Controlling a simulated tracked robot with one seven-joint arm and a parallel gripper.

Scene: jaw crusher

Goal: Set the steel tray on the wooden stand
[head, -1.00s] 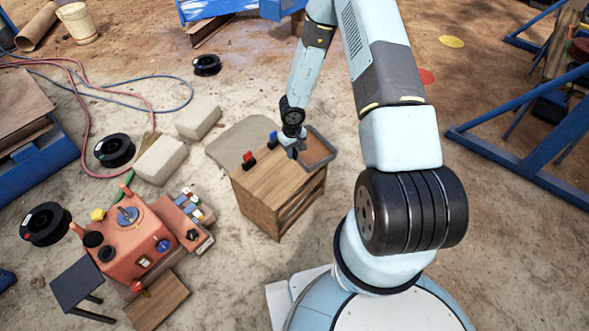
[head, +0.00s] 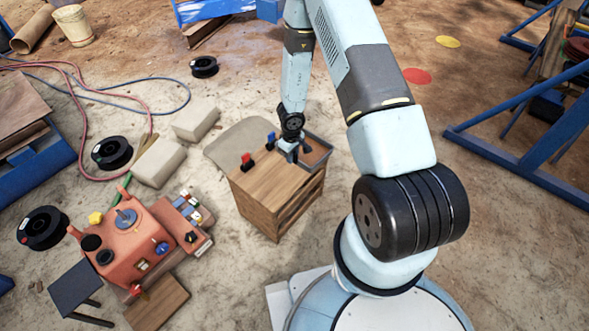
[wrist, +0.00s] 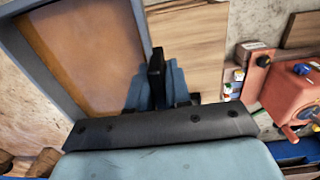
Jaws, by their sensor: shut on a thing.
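The steel tray (head: 327,150), a shallow grey-rimmed tray with a brown inside, is at the back right of the wooden stand (head: 262,182). My gripper (head: 291,153) is shut on the tray's near-left rim and hides part of it. In the wrist view the tray (wrist: 85,45) fills the upper left, and my gripper (wrist: 157,80) is at its edge. The stand's wooden top (wrist: 192,45) shows beyond the fingers. The tray overlaps the stand top in the head view; I cannot tell whether it touches it.
A red clip (head: 247,161) and a blue clip (head: 271,141) stand on the stand top. An orange machine (head: 133,240) is at the left, with pale blocks (head: 159,163) behind it. Blue frames (head: 515,165) are at the right.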

